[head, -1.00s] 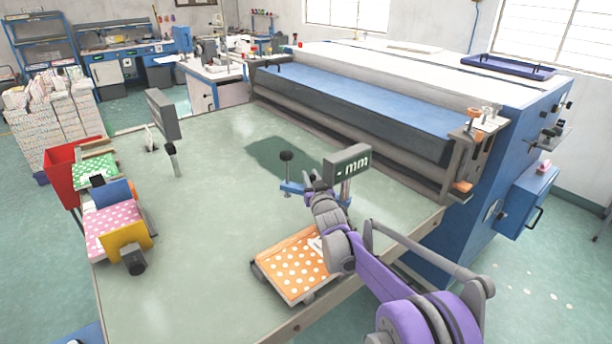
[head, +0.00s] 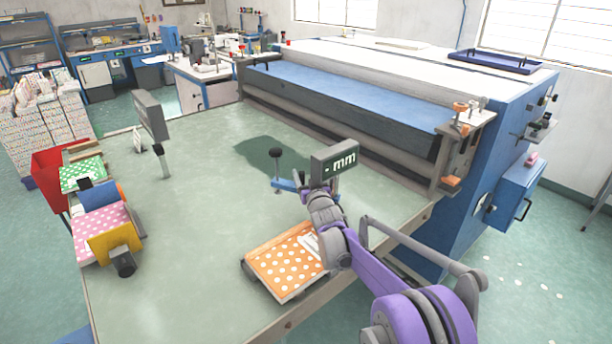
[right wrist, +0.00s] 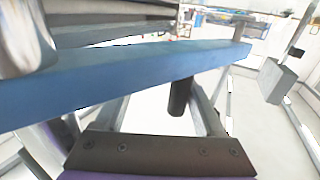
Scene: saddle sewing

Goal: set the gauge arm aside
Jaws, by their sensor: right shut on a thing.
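The gauge arm (head: 288,185) is a blue bar with a black knob on a stem at its far-left end. A grey display (head: 335,159) reading "- mm" stands beside it. My right gripper (head: 307,187) is shut on the blue bar, just in front of the display. The arm's grey wrist hides part of the bar. In the right wrist view the blue bar (right wrist: 120,82) crosses the picture close to the camera, with a dark peg-like part below it. I cannot tell whether the bar touches the table. My left gripper is not in view.
An orange dotted panel (head: 287,268) lies on the green table (head: 190,250) at its front edge, under my right wrist. Pink and green dotted pieces are at the left edge, near a second display (head: 150,117). A large blue-topped machine (head: 350,95) borders the back right. The table's middle is clear.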

